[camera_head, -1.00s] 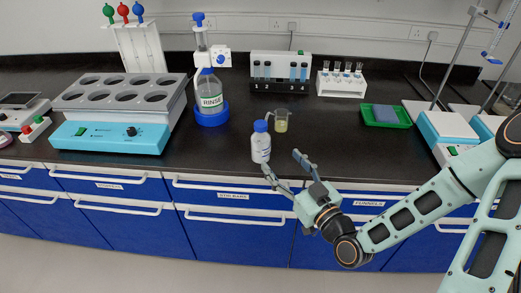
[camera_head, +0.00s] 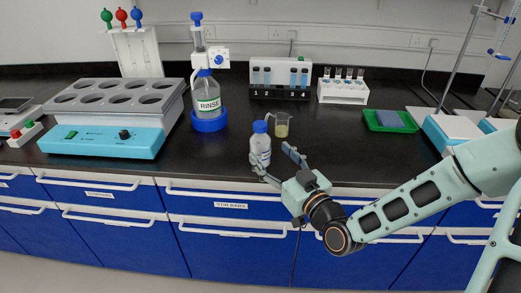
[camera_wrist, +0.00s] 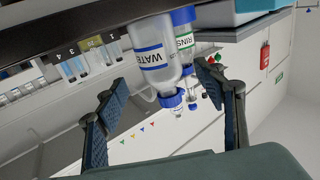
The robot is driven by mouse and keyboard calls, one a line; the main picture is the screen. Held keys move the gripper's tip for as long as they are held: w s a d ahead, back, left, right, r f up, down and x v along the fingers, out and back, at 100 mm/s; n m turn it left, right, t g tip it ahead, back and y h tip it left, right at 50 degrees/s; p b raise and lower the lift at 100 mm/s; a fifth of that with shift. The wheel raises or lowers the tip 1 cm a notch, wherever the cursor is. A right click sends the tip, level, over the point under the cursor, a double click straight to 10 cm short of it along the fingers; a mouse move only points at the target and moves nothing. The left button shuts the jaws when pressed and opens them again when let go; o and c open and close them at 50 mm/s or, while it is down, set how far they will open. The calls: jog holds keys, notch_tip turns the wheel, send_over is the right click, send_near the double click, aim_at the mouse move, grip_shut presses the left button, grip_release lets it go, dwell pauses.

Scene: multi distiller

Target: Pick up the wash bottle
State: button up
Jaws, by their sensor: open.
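A small clear bottle with a blue cap (camera_head: 260,143) stands upright on the black bench near its front edge. In the wrist view, which looks upside down, this bottle (camera_wrist: 153,58) has a label reading "WATE", the rest cut off from sight. My gripper (camera_head: 273,157) is open at the bench's front edge, close in front of the bottle. Its left finger overlaps the bottle's lower part, and its right finger is to the bottle's right. In the wrist view the bottle appears between the spread fingers of my gripper (camera_wrist: 160,88); I cannot tell whether either touches it.
A larger bottle labelled RINSE (camera_head: 208,101) stands in a blue base behind left. A heating block (camera_head: 105,143) is at left; vial racks (camera_head: 343,91) are behind. A green tray (camera_head: 388,122) is at right.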

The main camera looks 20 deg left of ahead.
aim_at(266, 150)
jog(key=x, duration=0.4)
jog(key=shift+w+a+f, duration=0.15)
jog(key=shift+a+f, duration=0.1)
jog(key=c, duration=1)
